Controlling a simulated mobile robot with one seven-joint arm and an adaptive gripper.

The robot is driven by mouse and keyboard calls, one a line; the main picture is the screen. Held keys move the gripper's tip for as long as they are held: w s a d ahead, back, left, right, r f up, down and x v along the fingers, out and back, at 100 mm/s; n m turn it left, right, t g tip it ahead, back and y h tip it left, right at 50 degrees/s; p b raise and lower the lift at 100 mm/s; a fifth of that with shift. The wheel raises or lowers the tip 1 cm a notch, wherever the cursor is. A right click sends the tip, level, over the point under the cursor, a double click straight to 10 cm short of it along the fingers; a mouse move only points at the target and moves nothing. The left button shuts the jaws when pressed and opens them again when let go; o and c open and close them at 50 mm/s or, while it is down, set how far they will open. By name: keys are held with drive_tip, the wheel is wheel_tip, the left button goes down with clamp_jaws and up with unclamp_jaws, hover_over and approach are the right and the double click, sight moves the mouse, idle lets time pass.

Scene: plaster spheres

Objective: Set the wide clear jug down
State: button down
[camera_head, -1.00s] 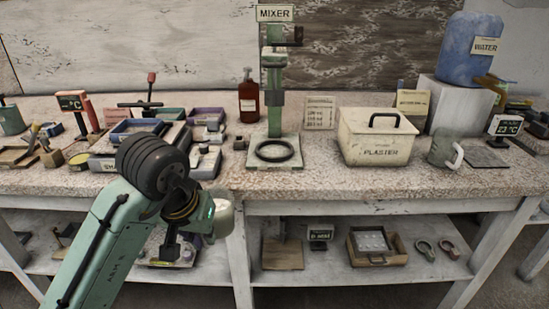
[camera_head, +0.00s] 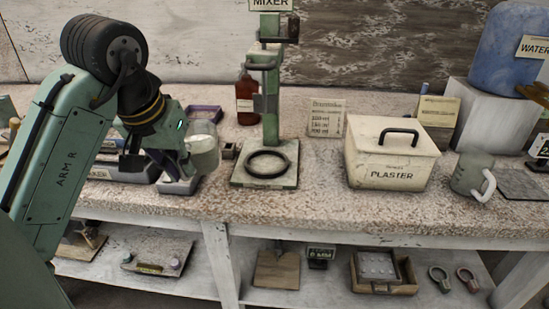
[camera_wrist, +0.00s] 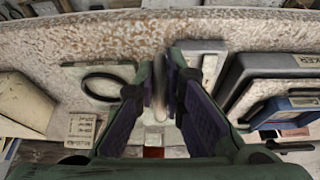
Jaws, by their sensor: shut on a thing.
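My gripper (camera_head: 190,158) is shut on a wide, pale see-through jug (camera_head: 205,150), at the left-middle of the head view. The jug looks upright, with a whitish rim at the top. It is over the bench top, left of the mixer stand, beside a small grey block-like device (camera_head: 178,183). I cannot tell whether its base touches anything. In the wrist view my gripper's two dark fingers (camera_wrist: 160,95) point at the bench, and the jug between them hardly shows.
The green mixer stand (camera_head: 268,170) with a black ring on its base is close on the right. Beyond are a plaster box (camera_head: 390,155), a grey jug with a white handle (camera_head: 467,173) and a blue water container (camera_head: 508,50). Trays crowd the left. Bench in front of the mixer is clear.

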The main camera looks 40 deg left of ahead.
drive_tip(key=shift+w+d+f+p, duration=0.55)
drive_tip(key=shift+w+d+f, duration=0.4)
drive_tip(key=shift+w, duration=1.35)
drive_tip(key=shift+w+d+f+p, duration=0.6)
drive_tip(key=shift+w+d, duration=0.7)
drive_tip(key=shift+w, duration=1.05)
drive_tip(key=shift+w+d+f+p, duration=0.5)
drive_tip(key=shift+w+d+f, duration=0.5)
drive_tip(key=shift+w, duration=1.3)
drive_tip(key=c, duration=2.1)
unclamp_jaws()
drive_tip(key=shift+d+r, duration=0.1)
drive_tip(key=shift+c, duration=0.2)
drive_tip(key=o, duration=0.5)
drive_tip(key=shift+c, duration=0.2)
drive_tip(key=b+v, duration=0.1)
drive_tip(key=v, duration=1.1)
